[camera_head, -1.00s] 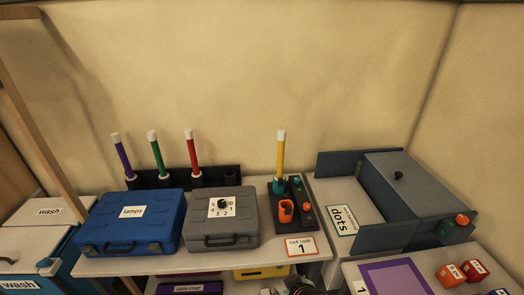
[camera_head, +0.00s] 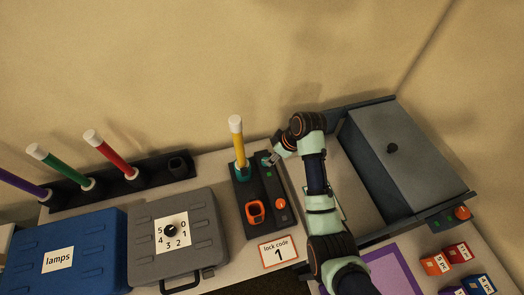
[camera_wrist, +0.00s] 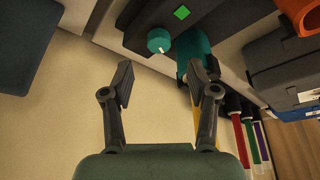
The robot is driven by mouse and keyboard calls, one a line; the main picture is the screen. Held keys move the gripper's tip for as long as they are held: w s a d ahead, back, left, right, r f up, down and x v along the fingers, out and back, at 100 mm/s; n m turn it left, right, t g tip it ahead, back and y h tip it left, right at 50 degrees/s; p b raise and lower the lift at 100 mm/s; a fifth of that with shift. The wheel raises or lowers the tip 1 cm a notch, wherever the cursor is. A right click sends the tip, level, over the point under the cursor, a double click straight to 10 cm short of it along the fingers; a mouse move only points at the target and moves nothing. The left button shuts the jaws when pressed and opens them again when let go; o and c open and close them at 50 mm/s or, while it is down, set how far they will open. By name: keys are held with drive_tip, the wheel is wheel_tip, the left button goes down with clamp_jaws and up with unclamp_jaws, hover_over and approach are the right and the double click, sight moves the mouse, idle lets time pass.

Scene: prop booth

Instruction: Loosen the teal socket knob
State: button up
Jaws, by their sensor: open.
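In the head view my gripper (camera_head: 270,159) is over the far end of the dark panel (camera_head: 268,185), and I cannot make out the knob there.
An orange holder (camera_head: 255,211) and an orange-red knob (camera_head: 281,204) are nearby on the panel unit. A grey case (camera_head: 200,250) is at left, a dark rack (camera_head: 110,183) with sticks behind it. A grey box (camera_head: 405,150) stands right of my arm.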

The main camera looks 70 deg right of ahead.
drive_tip(key=b+x, duration=0.1)
drive_tip(key=x, duration=0.6)
drive_tip(key=shift+w+d+b, duration=0.1)
drive_tip(key=shift+w+b, duration=0.1)
drive_tip(key=shift+b, duration=0.1)
clamp_jaws()
